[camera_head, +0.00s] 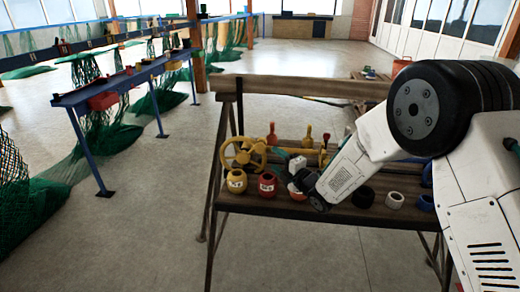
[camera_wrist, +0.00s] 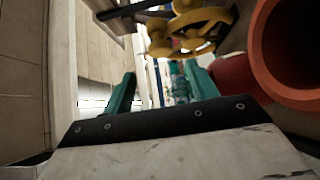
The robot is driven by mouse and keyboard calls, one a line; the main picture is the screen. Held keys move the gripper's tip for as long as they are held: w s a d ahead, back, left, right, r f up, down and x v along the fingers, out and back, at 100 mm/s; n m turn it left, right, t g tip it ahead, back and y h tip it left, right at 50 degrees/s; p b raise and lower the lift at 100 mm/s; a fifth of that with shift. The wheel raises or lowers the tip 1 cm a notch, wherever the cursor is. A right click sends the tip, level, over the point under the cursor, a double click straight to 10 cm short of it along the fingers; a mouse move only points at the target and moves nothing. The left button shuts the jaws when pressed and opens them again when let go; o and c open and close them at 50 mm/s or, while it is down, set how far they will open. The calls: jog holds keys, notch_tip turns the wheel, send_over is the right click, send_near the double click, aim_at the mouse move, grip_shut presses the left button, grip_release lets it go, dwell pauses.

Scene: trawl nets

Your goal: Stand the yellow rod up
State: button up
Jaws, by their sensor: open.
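A thin yellow bar (camera_head: 305,151), seemingly the yellow rod, lies roughly level across the back of the wooden bench in the head view, behind my gripper. Its ends are partly hidden by the arm and other items. My gripper (camera_head: 291,161) is over the bench, near the red pot and the yellow handwheel. In the wrist view the two green fingers of my gripper (camera_wrist: 163,90) are apart, with nothing held between them. I cannot make out the rod in the wrist view.
The bench (camera_head: 290,210) holds a yellow handwheel (camera_head: 243,154), a yellow pot (camera_head: 236,181), a red pot (camera_head: 267,185), a black ring (camera_head: 363,197) and a white ring (camera_head: 395,200). Yellow-topped upright items stand at the back. An orange-red round opening (camera_wrist: 296,50) is close in the wrist view.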

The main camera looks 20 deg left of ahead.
aim_at(262, 150)
jog(key=x, duration=1)
jog(key=shift+w, duration=0.15)
grip_shut()
